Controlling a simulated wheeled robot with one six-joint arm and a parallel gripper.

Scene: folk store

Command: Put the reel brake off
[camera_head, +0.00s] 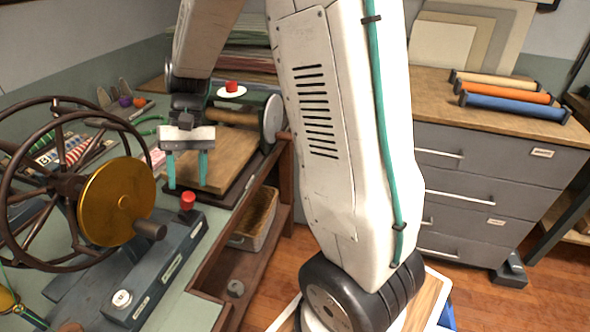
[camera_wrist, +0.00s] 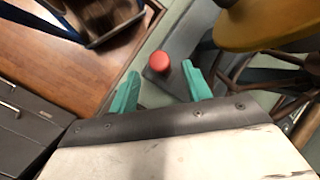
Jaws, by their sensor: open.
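A dark grey control box (camera_head: 165,275) stands on the bench at the left, beside a reel with a brass disc (camera_head: 118,200) and spoked wheels. A red knob (camera_head: 187,200) stands at the box's far end, and a white round knob (camera_head: 121,299) sits near its close end. Labels on the box are too small to read, so I cannot tell which control is the brake. My gripper (camera_head: 187,182) is open and empty, pointing down just beyond and above the red knob. In the wrist view the red knob (camera_wrist: 161,61) appears between and beyond the green fingertips.
Another red knob (camera_head: 232,87) on a white disc sits on a press-like machine behind my gripper. A wooden board (camera_head: 215,160) lies there. The brass disc (camera_wrist: 262,25) is close to the right finger in the wrist view. A grey drawer cabinet (camera_head: 480,165) stands at the right.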

